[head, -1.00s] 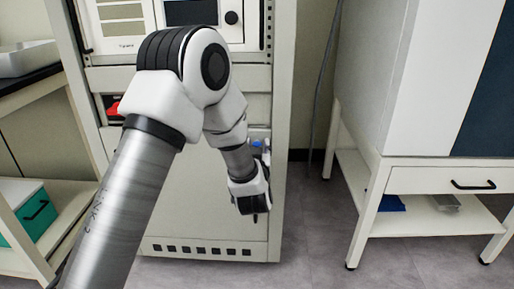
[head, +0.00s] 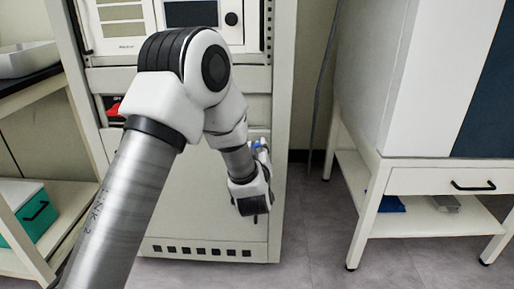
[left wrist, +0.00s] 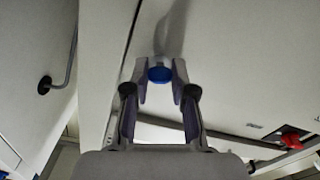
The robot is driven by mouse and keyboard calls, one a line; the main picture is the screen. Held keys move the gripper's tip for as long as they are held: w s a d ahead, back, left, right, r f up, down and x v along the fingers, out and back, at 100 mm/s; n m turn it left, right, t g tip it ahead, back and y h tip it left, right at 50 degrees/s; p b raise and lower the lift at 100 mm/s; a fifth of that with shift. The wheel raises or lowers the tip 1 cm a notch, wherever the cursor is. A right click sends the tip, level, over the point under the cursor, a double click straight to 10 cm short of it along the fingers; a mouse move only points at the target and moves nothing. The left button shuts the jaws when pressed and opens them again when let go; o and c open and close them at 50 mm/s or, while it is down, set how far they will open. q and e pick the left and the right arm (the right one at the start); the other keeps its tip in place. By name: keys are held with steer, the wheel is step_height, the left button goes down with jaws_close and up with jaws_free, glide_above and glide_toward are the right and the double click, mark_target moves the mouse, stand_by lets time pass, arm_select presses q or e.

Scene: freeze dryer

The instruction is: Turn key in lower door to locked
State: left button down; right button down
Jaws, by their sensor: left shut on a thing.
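The blue key (left wrist: 160,75) shows between the fingertips of my left gripper (left wrist: 160,83) in the left wrist view. The fingers are closed in on its sides, and its far end meets the pale panel beyond. In the head view, a small patch of the blue key (head: 257,145) shows at the right edge of the lower door (head: 200,205), beside my left gripper (head: 261,153). The door looks shut. The key's angle and the lock itself are hidden or too small to tell. My right gripper is not in view.
The white freeze dryer cabinet (head: 279,120) holds the door. A red part (left wrist: 291,140) shows at the right of the left wrist view. A white stand (head: 375,185) is to the right, and a shelf with a teal box (head: 25,215) to the left. The floor between cabinet and stand is clear.

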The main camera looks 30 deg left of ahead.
arm_select(q)
steer(key=n+b, duration=0.3)
steer(key=n, duration=0.8)
steer(key=shift+f, duration=0.15)
steer(key=shift+n+b, duration=0.65)
steer(key=shift+n, duration=0.85)
steer(key=c, duration=1)
jaws_free()
steer(key=shift+o, duration=0.2)
